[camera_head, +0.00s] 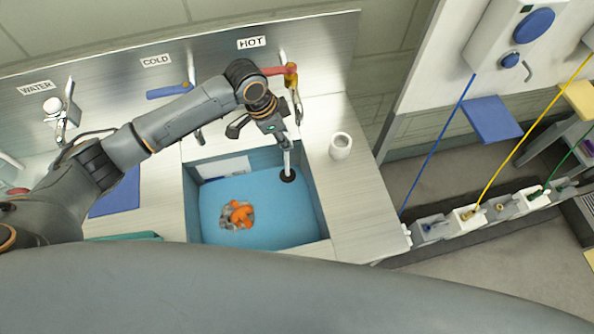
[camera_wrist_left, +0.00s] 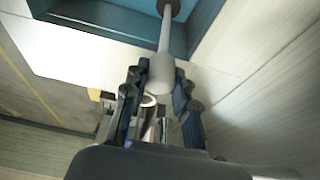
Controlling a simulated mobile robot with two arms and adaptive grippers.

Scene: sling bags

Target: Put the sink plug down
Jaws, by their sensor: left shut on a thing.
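The sink plug has a grey rod with a thicker top and a dark round base (camera_head: 288,176). My left gripper (camera_head: 279,134) is shut on the upper end of the rod, above the right back part of the sink. In the left wrist view the rod (camera_wrist_left: 166,36) runs away from between the fingers of my left gripper (camera_wrist_left: 158,88) to the dark base. The plug is about upright. The base shows against the blue sink floor (camera_head: 265,215); I cannot tell whether it touches it. No drain hole shows. My right gripper is not in view.
An orange thing on grey stones (camera_head: 238,214) lies in the sink. A white cup (camera_head: 340,146) stands on the counter right of the sink. The red hot tap handle (camera_head: 280,70) and blue cold handle (camera_head: 170,90) are close to my left arm.

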